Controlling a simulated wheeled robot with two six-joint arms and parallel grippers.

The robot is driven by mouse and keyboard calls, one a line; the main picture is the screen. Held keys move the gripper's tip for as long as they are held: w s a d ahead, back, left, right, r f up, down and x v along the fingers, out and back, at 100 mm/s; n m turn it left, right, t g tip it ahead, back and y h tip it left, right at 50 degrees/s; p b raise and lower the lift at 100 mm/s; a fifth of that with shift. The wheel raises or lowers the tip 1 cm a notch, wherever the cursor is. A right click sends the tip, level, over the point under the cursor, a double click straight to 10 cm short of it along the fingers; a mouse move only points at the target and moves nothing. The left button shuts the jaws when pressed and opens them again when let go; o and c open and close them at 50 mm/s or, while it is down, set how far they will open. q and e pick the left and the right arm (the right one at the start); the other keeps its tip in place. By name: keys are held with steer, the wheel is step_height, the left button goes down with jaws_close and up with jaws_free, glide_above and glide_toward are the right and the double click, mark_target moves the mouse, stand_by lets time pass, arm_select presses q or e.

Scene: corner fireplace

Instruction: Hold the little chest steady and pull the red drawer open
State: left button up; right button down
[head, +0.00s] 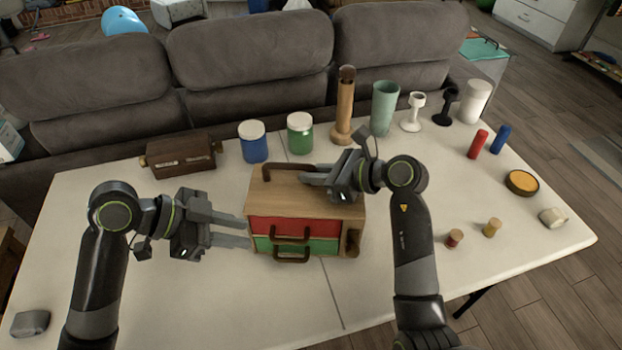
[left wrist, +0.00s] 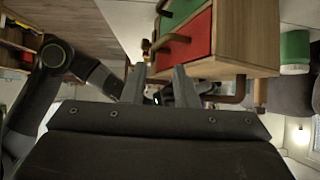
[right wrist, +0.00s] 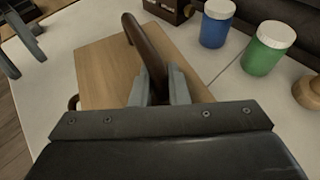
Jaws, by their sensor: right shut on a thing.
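The little chest (head: 280,187) is a wooden box on the white table, with a red drawer (head: 262,226) above a green drawer (head: 324,246). Both look closed in the head view and have dark brown handles. My right gripper (head: 304,177) is shut on the dark brown carry handle (right wrist: 146,48) on the chest's top. My left gripper (head: 248,232) is open and empty at the chest's front left side. In the left wrist view its fingers point toward the red drawer (left wrist: 196,36) and its handle (left wrist: 172,40), with no visible grip on it.
Behind the chest stand a brown wooden box (head: 181,153), a blue jar (head: 254,146), a green jar (head: 300,138) and a tall wooden stand (head: 345,110). Several small items, including a red cylinder (head: 478,144), are at the right. The table (head: 200,295) is clear in front of the chest.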

mark_target(280, 243)
arm_select(q)
steer(key=n, duration=0.1)
steer(key=f+n, duration=0.1)
steer(key=n, duration=0.1)
steer(key=n+h, duration=0.1)
steer(key=shift+s+f+n, duration=0.15)
steer(key=shift+s+n, duration=0.1)
steer(key=shift+n, duration=0.15)
steer(key=shift+c, duration=0.3)
step_height(280, 243, down, 4)
steer(key=a+n+t+h, duration=0.2)
steer(key=n+h, duration=0.2)
steer(key=n, duration=1.6)
steer(key=x, duration=1.1)
steer(key=shift+s+d, duration=0.1)
steer(key=shift+d, duration=0.15)
jaws_close()
